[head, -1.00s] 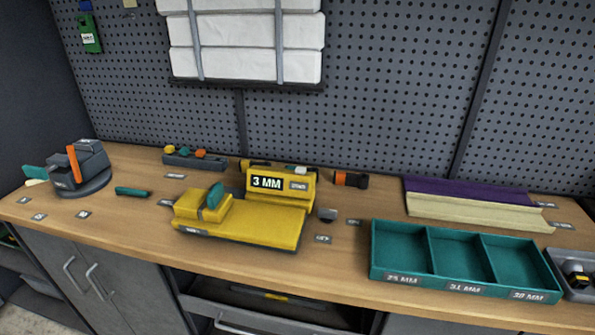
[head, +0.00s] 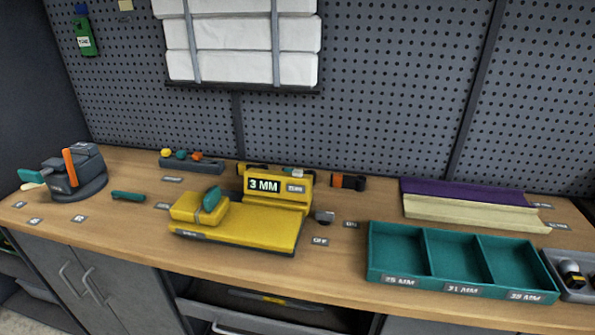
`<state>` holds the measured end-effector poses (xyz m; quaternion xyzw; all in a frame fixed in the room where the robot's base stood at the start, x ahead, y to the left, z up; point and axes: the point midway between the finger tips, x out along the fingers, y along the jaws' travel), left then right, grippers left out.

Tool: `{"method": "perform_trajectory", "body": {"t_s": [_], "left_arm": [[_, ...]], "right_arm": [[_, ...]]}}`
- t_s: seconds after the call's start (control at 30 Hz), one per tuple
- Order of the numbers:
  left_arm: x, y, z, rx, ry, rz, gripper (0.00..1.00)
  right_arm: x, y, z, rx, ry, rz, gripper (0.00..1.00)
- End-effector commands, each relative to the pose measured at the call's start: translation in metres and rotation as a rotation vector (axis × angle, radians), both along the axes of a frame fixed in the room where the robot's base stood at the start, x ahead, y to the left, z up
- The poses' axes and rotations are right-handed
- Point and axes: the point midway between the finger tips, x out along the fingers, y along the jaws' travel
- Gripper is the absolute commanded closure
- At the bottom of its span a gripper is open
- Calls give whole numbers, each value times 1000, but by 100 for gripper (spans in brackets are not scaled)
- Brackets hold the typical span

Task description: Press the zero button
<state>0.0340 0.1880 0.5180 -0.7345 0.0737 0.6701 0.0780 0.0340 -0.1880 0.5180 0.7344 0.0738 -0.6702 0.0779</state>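A yellow measuring device (head: 235,235) stands on the workbench near the middle of the head view. Its upright back block carries a display (head: 263,185) reading "3 MM". To the right of the display is a small pale label (head: 295,188), too blurred to read surely. A small light button-like piece (head: 293,172) sits on top of the block above that label. A yellow sliding block with a teal handle (head: 211,198) rests on the device's base at the left. Neither of my grippers is in view.
A teal three-compartment tray (head: 455,258) stands at right, apparently empty. Purple and cream strips (head: 465,205) lie behind it. A dark clamp-like tool (head: 75,172) with an orange lever is at far left. A grey switch-like piece (head: 324,217) sits right of the device.

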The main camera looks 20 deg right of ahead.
Motion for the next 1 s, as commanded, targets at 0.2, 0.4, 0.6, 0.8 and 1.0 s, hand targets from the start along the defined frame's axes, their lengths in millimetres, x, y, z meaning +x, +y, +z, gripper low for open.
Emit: {"method": "perform_trajectory", "body": {"t_s": [0.2, 0.4, 0.6, 0.8, 1.0], "left_arm": [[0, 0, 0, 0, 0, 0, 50], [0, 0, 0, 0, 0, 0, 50], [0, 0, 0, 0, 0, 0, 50], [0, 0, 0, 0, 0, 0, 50], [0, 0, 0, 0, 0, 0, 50]], "right_arm": [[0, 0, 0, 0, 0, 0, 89], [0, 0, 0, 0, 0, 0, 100], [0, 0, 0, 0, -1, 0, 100], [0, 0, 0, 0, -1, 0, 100], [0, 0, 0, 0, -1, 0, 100]]}}
